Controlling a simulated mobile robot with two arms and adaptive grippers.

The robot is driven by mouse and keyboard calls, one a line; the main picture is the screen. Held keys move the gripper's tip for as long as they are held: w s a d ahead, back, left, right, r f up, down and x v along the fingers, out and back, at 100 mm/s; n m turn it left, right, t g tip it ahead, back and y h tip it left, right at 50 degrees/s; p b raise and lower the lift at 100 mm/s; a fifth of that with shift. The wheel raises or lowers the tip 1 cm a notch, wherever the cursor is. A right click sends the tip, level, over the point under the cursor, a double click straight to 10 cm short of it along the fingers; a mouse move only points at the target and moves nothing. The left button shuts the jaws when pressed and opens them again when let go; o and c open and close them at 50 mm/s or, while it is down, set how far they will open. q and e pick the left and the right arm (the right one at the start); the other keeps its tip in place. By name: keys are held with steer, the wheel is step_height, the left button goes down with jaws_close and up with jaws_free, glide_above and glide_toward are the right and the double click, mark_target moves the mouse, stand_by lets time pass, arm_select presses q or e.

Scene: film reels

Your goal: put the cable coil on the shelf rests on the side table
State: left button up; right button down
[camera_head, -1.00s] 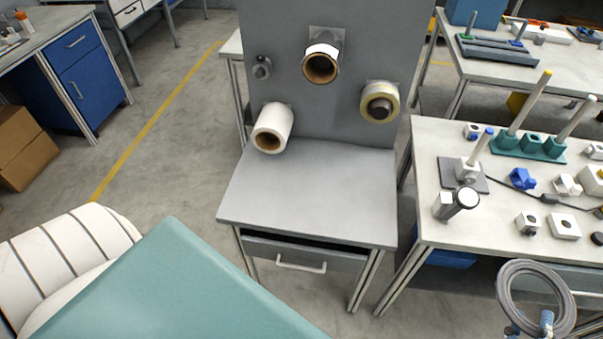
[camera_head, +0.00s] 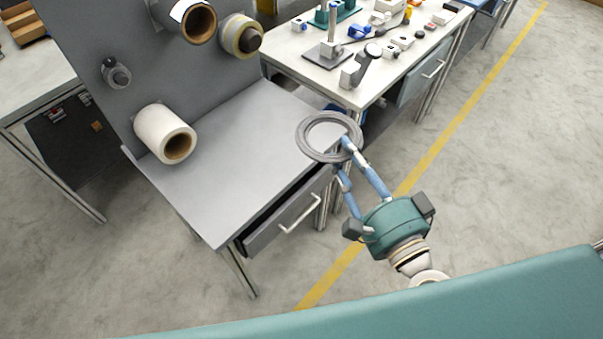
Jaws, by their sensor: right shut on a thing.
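The cable coil (camera_head: 320,155) is a grey ring in the head view, seen in front of the right edge of the grey table (camera_head: 222,165). My right gripper (camera_head: 346,157) is shut on the near right side of the coil and holds it up in the air. I cannot tell its exact height over the table edge. A white-topped table (camera_head: 310,88) stands behind, with small parts and a teal stand (camera_head: 338,12) on it. I cannot tell which parts are the shelf rests. My left gripper is out of view.
A grey upright panel (camera_head: 95,35) behind the grey table carries a white roll (camera_head: 160,130), a brown-cored roll (camera_head: 195,22) and a yellowish roll (camera_head: 233,32). The grey table's drawer (camera_head: 290,215) is slightly open. The grey tabletop is bare. Open floor lies to the right.

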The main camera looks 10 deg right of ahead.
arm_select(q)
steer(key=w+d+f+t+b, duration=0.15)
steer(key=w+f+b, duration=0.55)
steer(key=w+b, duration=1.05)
arm_select(e)
steer(key=w+d+f+n+g+y+b, duration=0.15)
steer(key=w+f+y, duration=0.25)
steer(key=w, duration=0.4)
steer(key=w+f+n+g+y+b, duration=0.2)
steer(key=w+f+n+y, duration=0.1)
steer(key=w, duration=0.5)
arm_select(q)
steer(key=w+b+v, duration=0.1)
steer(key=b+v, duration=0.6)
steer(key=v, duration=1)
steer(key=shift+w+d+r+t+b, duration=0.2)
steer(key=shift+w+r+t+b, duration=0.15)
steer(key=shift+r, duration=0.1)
arm_select(e)
step_height(320, 180, down, 20)
steer(key=shift+w+r, duration=0.2)
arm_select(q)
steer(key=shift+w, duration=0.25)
arm_select(e)
steer(key=shift+d+f, duration=0.1)
